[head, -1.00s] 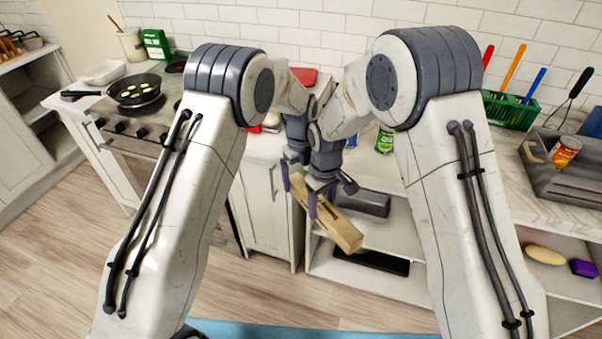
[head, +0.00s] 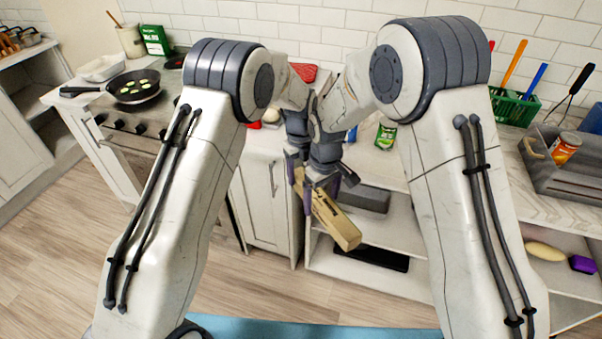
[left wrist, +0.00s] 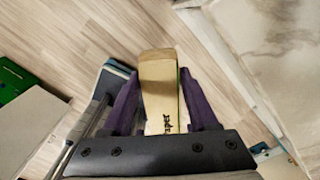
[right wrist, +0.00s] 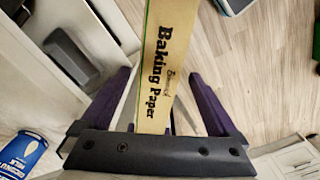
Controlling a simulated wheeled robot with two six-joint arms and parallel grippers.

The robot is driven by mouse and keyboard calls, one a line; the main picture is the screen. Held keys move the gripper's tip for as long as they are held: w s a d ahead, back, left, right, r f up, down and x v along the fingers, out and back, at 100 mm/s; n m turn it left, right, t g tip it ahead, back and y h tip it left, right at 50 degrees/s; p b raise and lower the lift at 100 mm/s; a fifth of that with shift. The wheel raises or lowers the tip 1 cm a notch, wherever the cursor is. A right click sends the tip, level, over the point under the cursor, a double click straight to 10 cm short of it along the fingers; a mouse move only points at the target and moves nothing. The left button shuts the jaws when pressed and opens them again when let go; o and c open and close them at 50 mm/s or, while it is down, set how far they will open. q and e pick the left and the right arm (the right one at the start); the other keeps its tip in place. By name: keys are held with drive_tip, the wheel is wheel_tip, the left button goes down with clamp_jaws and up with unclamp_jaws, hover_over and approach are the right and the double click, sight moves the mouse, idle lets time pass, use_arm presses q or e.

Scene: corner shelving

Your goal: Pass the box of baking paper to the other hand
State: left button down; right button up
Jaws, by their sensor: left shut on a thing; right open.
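The box of baking paper (head: 336,220) is long, tan and tilted, its lower end pointing down and right in the head view. My left gripper (head: 293,166) is shut on its upper part; the left wrist view shows the box (left wrist: 159,85) between the purple fingers (left wrist: 162,103). My right gripper (head: 328,190) is open with its fingers either side of the box, just below the left one. In the right wrist view the box (right wrist: 160,60), lettered "Baking Paper", runs between the spread fingers (right wrist: 160,100), with clear room at the right finger. The left fingertips are partly hidden in the head view.
An open lower shelf holds a grey tin (head: 365,198) and a black tray (head: 371,254) behind the box. A green packet (head: 386,136) stands on the counter. A frying pan (head: 133,88) sits on the stove. A grey crate (head: 570,170) stands at right. The floor in front is clear.

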sight(321, 199)
wheel_tip(321, 199, up, 10)
drive_tip(key=s+d+r, duration=0.1)
drive_tip(key=s+r, duration=0.1)
drive_tip(key=s, duration=1.1)
drive_tip(key=s+d+r+y, duration=0.1)
drive_tip(key=s+d+r, duration=0.1)
drive_tip(key=s, duration=1.1)
drive_tip(key=shift+s+d+r+m, duration=0.15)
drive_tip(key=shift+s+r+m, duration=0.15)
drive_tip(key=shift+s+m, duration=0.1)
